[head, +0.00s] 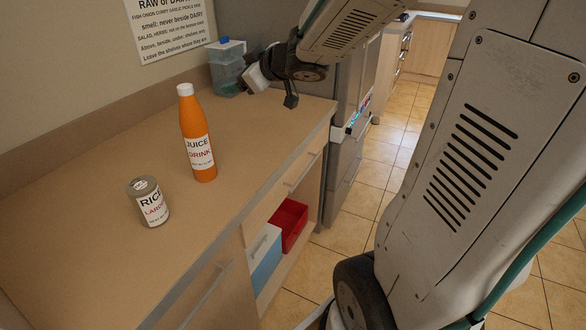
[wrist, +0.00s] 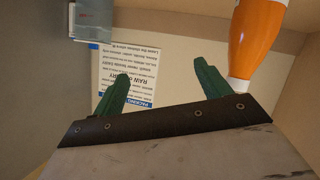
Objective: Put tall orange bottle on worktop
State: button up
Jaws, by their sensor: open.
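The tall orange bottle (head: 192,130) stands upright on the wooden worktop (head: 95,245), with a white cap and a label reading "JUICE DRINK". In the wrist view, where things appear upside down, the bottle (wrist: 258,38) is at the upper right, cap downward. My gripper (wrist: 162,68) is open, with two green fingers spread and nothing between them. The bottle is outside the fingers, to the right of the right one. In the head view my wrist is over the worktop's far end, to the right of the bottle and apart from it; the fingertips are hard to make out there.
A rice tin (head: 149,203) stands nearer than the bottle. A clear bluish container (head: 226,72) with a blue lid stands at the far end, close to my wrist. A printed sign (head: 168,25) hangs on the wall. Red (head: 291,222) and blue-white (head: 265,255) bins sit below. The near worktop is clear.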

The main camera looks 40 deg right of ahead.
jog(key=s+d+m+g+h, duration=0.1)
jog(key=s+m+g+h, duration=0.5)
jog(key=s, duration=0.7)
jog(key=s+a+f+g+y, duration=0.2)
jog(key=s+a, duration=0.3)
jog(key=s, duration=0.4)
jog(key=s+a+f+g+y, duration=0.1)
jog(key=s+a+f+g, duration=0.3)
jog(key=s, duration=0.5)
jog(key=shift+s+a+y, duration=0.3)
jog(key=shift+a+y, duration=0.1)
jog(key=shift+a, duration=0.45)
